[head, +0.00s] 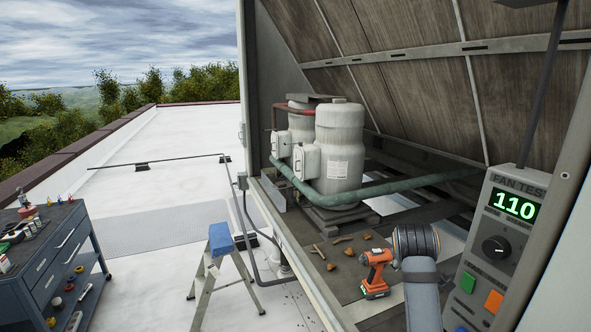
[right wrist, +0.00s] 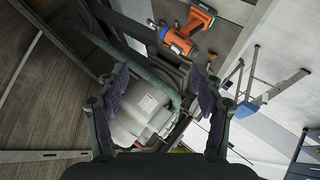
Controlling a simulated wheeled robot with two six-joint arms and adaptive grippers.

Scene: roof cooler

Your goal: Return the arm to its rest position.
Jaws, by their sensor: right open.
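My right gripper (right wrist: 161,80) shows in the right wrist view with its two dark fingers spread wide and nothing between the tips. Beyond the fingers, the pale compressor tank (right wrist: 143,118) lies in the background, apart from them as far as I can tell. In the head view my right arm rises from the bottom edge, right of the orange drill, in front of the open cooler; its gripper cannot be made out there. My left arm and gripper are in neither view.
The orange drill (head: 375,273) stands on the cooler's floor beside my arm, near several brown scraps. The white compressor (head: 339,155) and green pipe (head: 390,187) are behind. The fan tester (head: 497,250) reads 110 at right. A stepladder (head: 213,262) and tool cart (head: 62,255) stand left.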

